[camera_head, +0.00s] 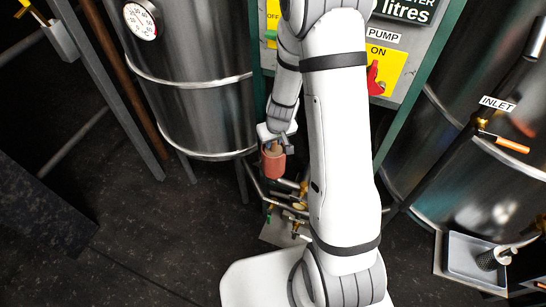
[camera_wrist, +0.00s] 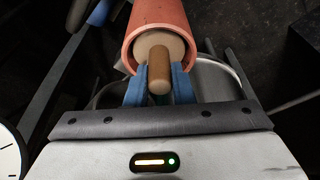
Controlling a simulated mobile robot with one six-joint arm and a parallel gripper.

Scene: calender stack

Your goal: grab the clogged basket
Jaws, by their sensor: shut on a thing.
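My gripper (camera_head: 274,136) is at the lower centre of the head view, left of my white arm. In the wrist view its blue fingers (camera_wrist: 158,88) are shut on a brown peg-like handle (camera_wrist: 159,72). The handle stands out from the mouth of an orange-red cylinder (camera_wrist: 129,44), which also hangs below my gripper in the head view (camera_head: 273,163). A dark mesh, basket-like cylinder (camera_head: 487,261) lies in a metal tray (camera_head: 453,269) at the lower right, away from my gripper. I cannot tell from its surface whether it is clogged.
Small pipes and valves (camera_head: 288,207) sit just below the held cylinder. A steel tank (camera_head: 193,95) with a gauge (camera_head: 141,20) stands left. A panel with a red pump switch (camera_head: 374,78) is behind my arm. The inlet tank (camera_head: 480,165) stands right. Dark floor is open at lower left.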

